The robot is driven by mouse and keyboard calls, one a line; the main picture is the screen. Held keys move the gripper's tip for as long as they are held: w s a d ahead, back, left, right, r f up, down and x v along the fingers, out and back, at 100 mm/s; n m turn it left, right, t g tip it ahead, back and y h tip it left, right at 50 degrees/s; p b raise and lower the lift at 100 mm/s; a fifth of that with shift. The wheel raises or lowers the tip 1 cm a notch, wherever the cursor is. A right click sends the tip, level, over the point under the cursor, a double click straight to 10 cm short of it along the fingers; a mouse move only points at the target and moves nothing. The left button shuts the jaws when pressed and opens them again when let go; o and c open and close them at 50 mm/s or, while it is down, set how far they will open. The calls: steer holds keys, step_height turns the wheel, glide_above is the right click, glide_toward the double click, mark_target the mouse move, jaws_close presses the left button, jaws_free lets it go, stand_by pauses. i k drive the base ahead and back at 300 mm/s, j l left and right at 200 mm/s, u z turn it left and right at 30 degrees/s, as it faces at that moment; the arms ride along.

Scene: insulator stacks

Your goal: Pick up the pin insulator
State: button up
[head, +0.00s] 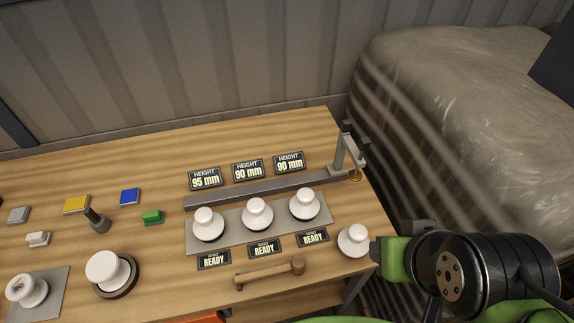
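Several white, round-topped insulators stand on the table. One white insulator (354,241) stands alone near the table's right edge. Three others stand in a row on a grey plate: left (207,223), middle (257,213) and right (304,204). A larger one (107,270) sits on a dark ring at the left, and another (27,290) lies on a grey plate at the far left. I cannot tell for sure which is the pin insulator. My gripper (392,257), green and black, is just right of the lone insulator; its fingers are largely hidden, and contact is unclear.
Ready signs (265,248) and a wooden-handled mallet (270,271) lie before the row. A grey rail (262,188) with an upright bracket (345,157) and height signs (248,170) stand behind. Small coloured blocks (130,196) lie left. A covered bulk (450,110) fills the right.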

mark_target(257, 215)
steer(key=j+u, duration=0.2)
steer(key=u, duration=0.2)
steer(key=j+u, duration=0.15)
steer(key=u, duration=0.3)
steer(key=i+j+u, duration=0.1)
steer(key=u, duration=0.3)
steer(key=i+j+u, duration=0.1)
steer(key=u, duration=0.35)
